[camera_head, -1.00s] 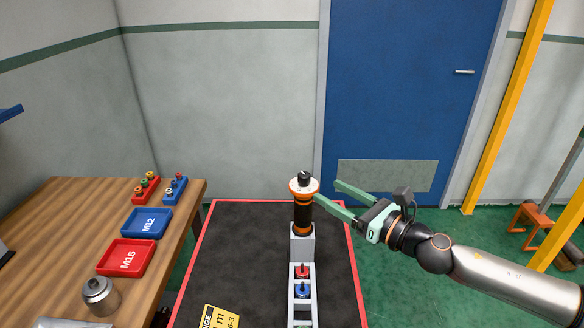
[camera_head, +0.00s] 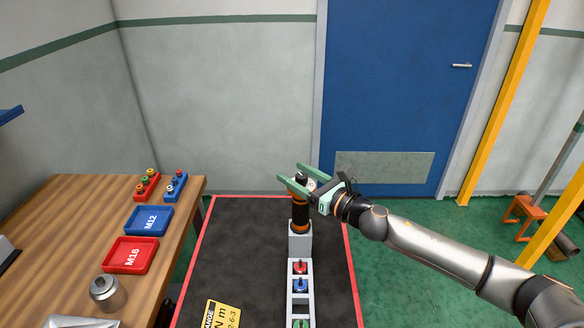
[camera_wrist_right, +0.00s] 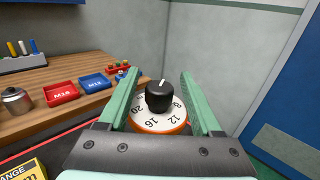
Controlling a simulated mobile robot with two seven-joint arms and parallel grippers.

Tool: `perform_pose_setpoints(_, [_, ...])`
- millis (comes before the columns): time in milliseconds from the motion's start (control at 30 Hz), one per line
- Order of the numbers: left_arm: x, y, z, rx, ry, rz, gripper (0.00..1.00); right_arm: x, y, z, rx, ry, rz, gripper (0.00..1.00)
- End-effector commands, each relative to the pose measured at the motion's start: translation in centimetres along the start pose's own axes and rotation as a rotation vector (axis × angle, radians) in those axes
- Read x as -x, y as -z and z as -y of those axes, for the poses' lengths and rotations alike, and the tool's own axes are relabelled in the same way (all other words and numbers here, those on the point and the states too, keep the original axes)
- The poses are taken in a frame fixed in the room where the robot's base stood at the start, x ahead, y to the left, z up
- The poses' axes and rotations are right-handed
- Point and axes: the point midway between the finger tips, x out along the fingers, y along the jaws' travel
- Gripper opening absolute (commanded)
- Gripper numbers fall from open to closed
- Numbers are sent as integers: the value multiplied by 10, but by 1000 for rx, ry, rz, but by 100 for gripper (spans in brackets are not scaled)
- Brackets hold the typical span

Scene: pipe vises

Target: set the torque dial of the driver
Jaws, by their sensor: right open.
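The driver (camera_head: 300,217) stands upright in a grey holder (camera_head: 300,241) on the dark mat, with an orange and black body. On its top is the torque dial, a black knob (camera_wrist_right: 159,96) with a white pointer mark over a white numbered disc (camera_wrist_right: 155,121) with an orange rim. The numbers 8, 12, 16 and 20 can be read in the right wrist view. My right gripper (camera_head: 291,173) is open at the driver's top, with its green fingers on either side of the knob. In the right wrist view, gaps show between knob and fingers (camera_wrist_right: 159,80). My left gripper is not seen.
A rack with red (camera_head: 300,267) and blue (camera_head: 300,286) pieces stands in front of the driver. A yellow card (camera_head: 221,316) lies on the mat (camera_head: 250,260). The wooden bench at left holds a blue M12 tray (camera_head: 148,220), a red M16 tray (camera_head: 131,255) and a metal pot (camera_head: 107,293).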

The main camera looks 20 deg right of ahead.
Motion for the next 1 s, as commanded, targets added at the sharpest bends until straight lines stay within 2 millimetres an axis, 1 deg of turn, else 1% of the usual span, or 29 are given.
perform_pose_setpoints(33, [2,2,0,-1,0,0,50,-6,-2,0,-2,0,1,66])
perform_pose_setpoints(100, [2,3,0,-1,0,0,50,-11,-1,0,0,0,1,66])
perform_pose_setpoints(200, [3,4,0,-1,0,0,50,-15,0,-1,0,-1,0,66])
perform_pose_setpoints(500, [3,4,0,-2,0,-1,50,-16,1,-1,1,-2,-1,66])
perform_pose_setpoints(1000, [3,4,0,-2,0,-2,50,-16,0,0,1,-1,-1,9])
